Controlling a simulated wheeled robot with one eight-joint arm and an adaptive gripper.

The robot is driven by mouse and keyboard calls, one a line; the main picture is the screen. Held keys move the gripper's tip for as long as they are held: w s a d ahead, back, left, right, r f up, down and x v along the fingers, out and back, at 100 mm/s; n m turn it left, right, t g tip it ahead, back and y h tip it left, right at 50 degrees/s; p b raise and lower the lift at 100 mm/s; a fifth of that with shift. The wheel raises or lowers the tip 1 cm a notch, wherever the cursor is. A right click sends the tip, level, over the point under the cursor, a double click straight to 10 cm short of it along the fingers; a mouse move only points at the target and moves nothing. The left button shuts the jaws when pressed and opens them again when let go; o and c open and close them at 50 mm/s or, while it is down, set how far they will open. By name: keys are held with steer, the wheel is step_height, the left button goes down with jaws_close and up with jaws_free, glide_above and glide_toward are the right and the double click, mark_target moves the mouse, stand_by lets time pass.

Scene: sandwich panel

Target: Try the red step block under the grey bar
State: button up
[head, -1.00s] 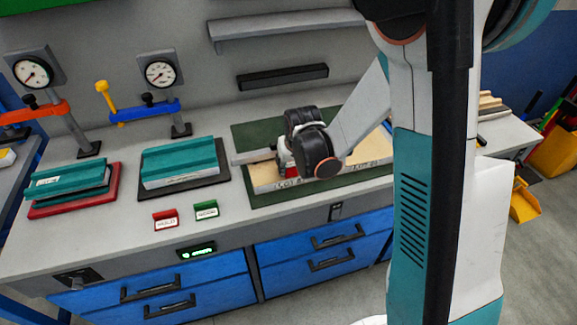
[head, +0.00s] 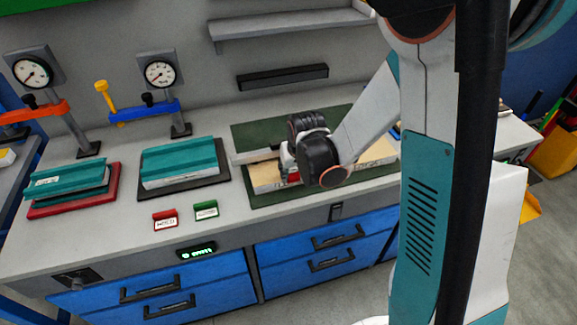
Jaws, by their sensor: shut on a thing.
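My gripper (head: 287,164) is low over the green mat (head: 262,199) on the bench, at the edge of a cream panel. Its wrist hides most of the fingers from the head view. It is shut on the red step block (head: 292,178), of which only a small red patch shows beside the jaws. The grey bar (head: 254,156) lies across the panel just left of the gripper, and its right part is hidden behind the gripper. I cannot tell whether the block touches the bar or is under it.
Left stand two gauges (head: 160,73) on posts, with a blue arm (head: 145,110) and an orange arm (head: 35,113). Teal blocks sit on a black plate (head: 210,187) and a red plate (head: 110,190). Red (head: 165,220) and green (head: 206,210) labelled holders stand in front.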

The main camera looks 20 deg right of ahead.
steer(key=shift+r, duration=0.15)
steer(key=shift+r+p, duration=2.3)
steer(key=shift+r, duration=1.1)
